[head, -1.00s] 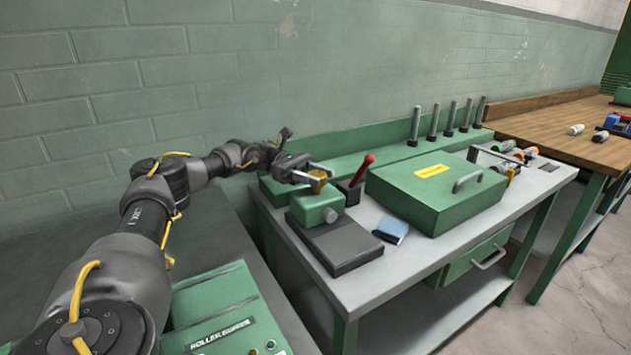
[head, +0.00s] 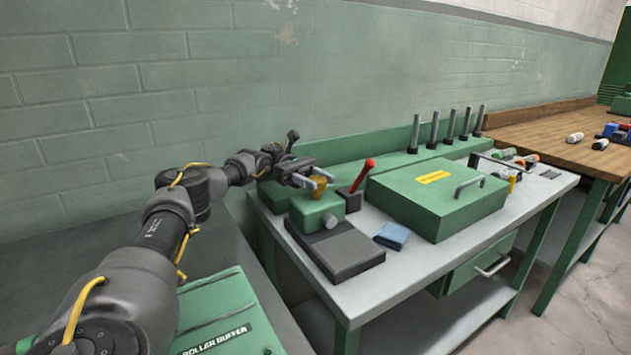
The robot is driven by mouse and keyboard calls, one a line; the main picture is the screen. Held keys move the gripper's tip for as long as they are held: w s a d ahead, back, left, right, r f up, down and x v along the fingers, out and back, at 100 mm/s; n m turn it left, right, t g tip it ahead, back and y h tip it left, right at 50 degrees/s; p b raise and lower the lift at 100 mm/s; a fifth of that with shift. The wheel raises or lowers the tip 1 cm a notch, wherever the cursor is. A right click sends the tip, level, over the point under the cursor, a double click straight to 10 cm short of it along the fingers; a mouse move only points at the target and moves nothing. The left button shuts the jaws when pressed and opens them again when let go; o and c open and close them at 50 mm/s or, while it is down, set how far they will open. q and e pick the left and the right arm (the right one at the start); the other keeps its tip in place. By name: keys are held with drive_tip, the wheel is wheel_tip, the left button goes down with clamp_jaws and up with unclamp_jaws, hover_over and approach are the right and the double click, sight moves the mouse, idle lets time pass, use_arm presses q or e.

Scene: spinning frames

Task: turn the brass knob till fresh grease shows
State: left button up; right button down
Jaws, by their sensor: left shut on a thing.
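The brass knob (head: 319,187) stands on top of a small green block (head: 314,211), which is fixed to a dark base plate (head: 345,250) at the left end of the grey bench. My left gripper (head: 315,183) is shut on the knob, one finger on either side of it. The fingers hide part of the knob. I cannot make out any grease at this distance. My right gripper is out of view.
A red-handled tool (head: 363,176) stands in a dark holder just right of the knob. A blue cloth (head: 392,236) and a green lidded box (head: 430,205) lie further right on the bench (head: 400,285). Upright dark posts (head: 435,130) line the back ledge.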

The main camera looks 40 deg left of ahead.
sight(317, 178)
use_arm(q)
drive_tip(key=o, duration=1)
drive_tip(key=shift+d, duration=0.2)
drive_tip(key=shift+c, duration=0.2)
drive_tip(key=shift+a, duration=0.1)
drive_tip(key=shift+r, duration=0.3)
wheel_tip(317, 178, up, 3)
drive_tip(key=shift+f, duration=0.15)
drive_tip(key=s+d+r+b, duration=0.2)
drive_tip(key=s+d+r, duration=0.7)
drive_tip(key=s, duration=0.1)
drive_tip(key=shift+s+r, duration=0.3)
drive_tip(key=shift+s, duration=0.1)
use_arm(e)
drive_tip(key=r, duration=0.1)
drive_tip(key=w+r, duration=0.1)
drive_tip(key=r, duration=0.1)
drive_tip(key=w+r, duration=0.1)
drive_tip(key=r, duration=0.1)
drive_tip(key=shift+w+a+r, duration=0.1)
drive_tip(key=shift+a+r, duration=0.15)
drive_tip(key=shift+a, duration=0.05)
